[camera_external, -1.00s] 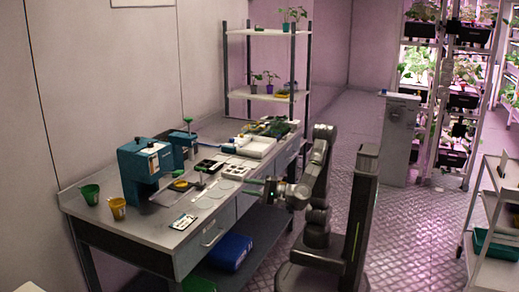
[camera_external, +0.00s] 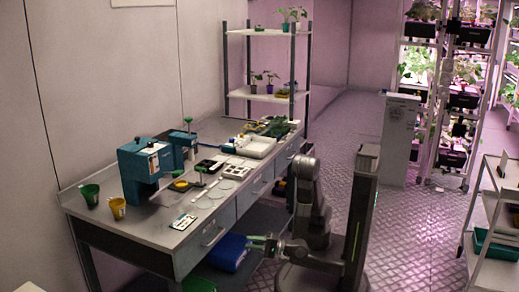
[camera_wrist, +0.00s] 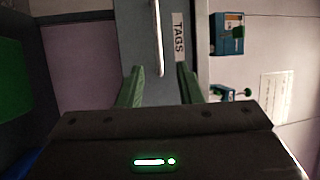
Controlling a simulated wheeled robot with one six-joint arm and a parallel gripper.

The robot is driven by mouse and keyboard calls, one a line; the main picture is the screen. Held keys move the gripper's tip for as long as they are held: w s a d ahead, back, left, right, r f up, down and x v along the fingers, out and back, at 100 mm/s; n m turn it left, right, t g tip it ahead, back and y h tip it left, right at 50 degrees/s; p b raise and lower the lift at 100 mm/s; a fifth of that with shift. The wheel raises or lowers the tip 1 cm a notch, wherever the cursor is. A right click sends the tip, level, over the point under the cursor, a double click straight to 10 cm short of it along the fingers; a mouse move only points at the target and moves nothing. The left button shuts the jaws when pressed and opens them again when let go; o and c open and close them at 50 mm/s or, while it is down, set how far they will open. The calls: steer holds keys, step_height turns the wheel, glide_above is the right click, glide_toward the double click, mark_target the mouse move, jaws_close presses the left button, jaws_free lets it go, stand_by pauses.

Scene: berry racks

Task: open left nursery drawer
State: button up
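The left drawer (camera_external: 205,246) is a grey front with a pale bar handle (camera_external: 214,237) at the near left end of the bench, and it looks closed. In the wrist view a grey drawer front (camera_wrist: 135,35) carries a "TAGS" label (camera_wrist: 179,36) and a pale bar handle (camera_wrist: 157,38); it appears to be this drawer. My gripper (camera_external: 250,241) is low in front of the bench, to the right of the left drawer. In the wrist view its green fingers (camera_wrist: 158,86) are apart and empty. The handle lies ahead, roughly in line with the gap, not between the fingertips.
The bench top (camera_external: 160,222) holds a teal machine (camera_external: 140,165), cups and trays. More drawers (camera_external: 255,187) lie to the right. A blue bin (camera_external: 226,252) sits on the shelf below, close to my gripper. The floor (camera_external: 340,165) behind my base is clear.

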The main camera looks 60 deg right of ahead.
steer(key=b+x, duration=0.2)
steer(key=x, duration=1.1)
steer(key=shift+w+a+f+b, duration=0.15)
steer(key=shift+w+b, duration=0.2)
steer(key=shift+w, duration=0.05)
steer(key=shift+c, duration=0.2)
jaws_close()
